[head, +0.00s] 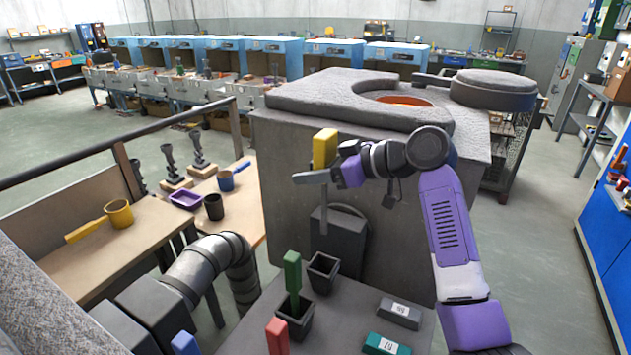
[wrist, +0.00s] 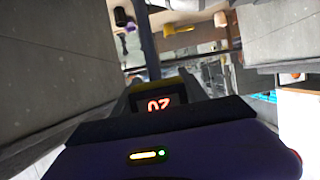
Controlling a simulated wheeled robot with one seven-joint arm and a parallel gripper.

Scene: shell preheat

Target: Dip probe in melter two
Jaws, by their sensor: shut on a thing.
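My gripper (head: 328,172) is shut on a probe with a yellow handle (head: 325,146). The probe's thin rod (head: 323,212) hangs roughly upright in front of the near face of a grey melter (head: 280,150). The melter's round top opening (head: 405,100) glows orange, and its thick round lid (head: 493,88) is swung to the right. The probe is left of the opening and apart from it. In the wrist view, a dark display (wrist: 158,104) with lit digits sits between my gripper's fingers (wrist: 165,92). No number shows on the melter, so I cannot tell which it is.
A green-handled probe (head: 292,270) stands in a dark cup beside an empty dark cup (head: 323,272). A red handle (head: 277,335) and a blue handle (head: 185,343) stand nearer. A wooden bench (head: 95,240) with a yellow ladle (head: 118,213) lies left. A railing (head: 110,145) runs behind it.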

